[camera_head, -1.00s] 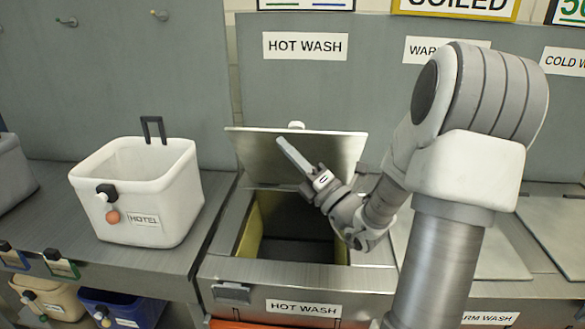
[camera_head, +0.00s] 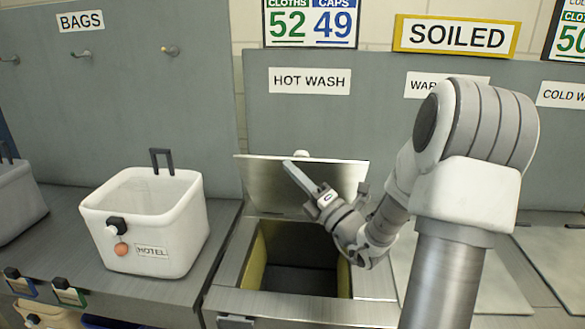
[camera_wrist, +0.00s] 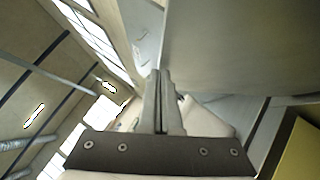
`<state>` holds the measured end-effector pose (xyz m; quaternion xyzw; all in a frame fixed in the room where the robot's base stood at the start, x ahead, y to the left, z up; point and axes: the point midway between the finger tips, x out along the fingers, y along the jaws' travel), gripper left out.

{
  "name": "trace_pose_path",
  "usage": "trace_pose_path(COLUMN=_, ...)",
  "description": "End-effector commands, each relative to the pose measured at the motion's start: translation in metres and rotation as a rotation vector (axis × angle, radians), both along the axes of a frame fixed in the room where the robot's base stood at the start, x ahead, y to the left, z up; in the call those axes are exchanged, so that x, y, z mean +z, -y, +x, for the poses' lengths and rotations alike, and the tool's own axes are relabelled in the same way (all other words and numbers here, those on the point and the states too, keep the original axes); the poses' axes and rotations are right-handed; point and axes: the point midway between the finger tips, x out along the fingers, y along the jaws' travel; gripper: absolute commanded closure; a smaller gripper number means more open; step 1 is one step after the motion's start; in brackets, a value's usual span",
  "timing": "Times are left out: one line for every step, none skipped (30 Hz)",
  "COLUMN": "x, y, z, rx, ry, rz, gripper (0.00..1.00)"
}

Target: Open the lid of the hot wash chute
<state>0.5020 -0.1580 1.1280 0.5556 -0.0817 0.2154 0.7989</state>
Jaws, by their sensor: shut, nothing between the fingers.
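The hot wash lid (camera_head: 262,183) is a grey metal plate, raised and standing tilted up at the back of the chute. The chute opening (camera_head: 300,262) below it is uncovered, with yellow side walls and a dark inside. My gripper (camera_head: 289,166) is in front of the lid's upper part, with its fingers shut and empty. I cannot tell whether the fingers touch the lid.
A white bin (camera_head: 150,222) labelled HOTEL stands on the counter left of the chute. A HOT WASH sign (camera_head: 309,81) is on the panel behind. Flat closed lids (camera_head: 430,262) lie to the right, partly behind my arm. The chute's front edge (camera_head: 310,309) is clear.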

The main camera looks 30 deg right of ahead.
Motion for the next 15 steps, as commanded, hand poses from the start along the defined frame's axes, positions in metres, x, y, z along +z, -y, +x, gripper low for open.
trace_pose_path(x=0.014, y=0.003, z=0.005, rx=-0.001, ry=-0.014, rz=0.009, gripper=1.0)
trace_pose_path(x=0.017, y=0.005, z=0.007, rx=-0.001, ry=-0.022, rz=0.014, gripper=1.0)
trace_pose_path(x=0.02, y=0.007, z=0.01, rx=-0.001, ry=-0.034, rz=0.023, gripper=1.0)
trace_pose_path(x=0.022, y=0.008, z=0.013, rx=-0.001, ry=-0.044, rz=0.03, gripper=1.0)
trace_pose_path(x=0.024, y=0.01, z=0.016, rx=-0.001, ry=-0.054, rz=0.037, gripper=1.0)
trace_pose_path(x=0.027, y=0.013, z=0.019, rx=-0.001, ry=-0.066, rz=0.044, gripper=1.0)
trace_pose_path(x=0.029, y=0.015, z=0.022, rx=-0.001, ry=-0.076, rz=0.051, gripper=1.0)
trace_pose_path(x=0.031, y=0.017, z=0.025, rx=-0.001, ry=-0.086, rz=0.058, gripper=1.0)
trace_pose_path(x=0.034, y=0.019, z=0.028, rx=-0.001, ry=-0.097, rz=0.067, gripper=1.0)
trace_pose_path(x=0.035, y=0.021, z=0.031, rx=-0.002, ry=-0.108, rz=0.073, gripper=1.0)
trace_pose_path(x=0.037, y=0.023, z=0.034, rx=-0.002, ry=-0.117, rz=0.079, gripper=1.0)
trace_pose_path(x=0.04, y=0.025, z=0.038, rx=-0.001, ry=-0.129, rz=0.088, gripper=1.0)
trace_pose_path(x=0.041, y=0.027, z=0.041, rx=-0.001, ry=-0.14, rz=0.095, gripper=1.0)
trace_pose_path(x=0.043, y=0.029, z=0.043, rx=-0.002, ry=-0.15, rz=0.1, gripper=1.0)
trace_pose_path(x=0.045, y=0.032, z=0.047, rx=-0.002, ry=-0.162, rz=0.109, gripper=1.0)
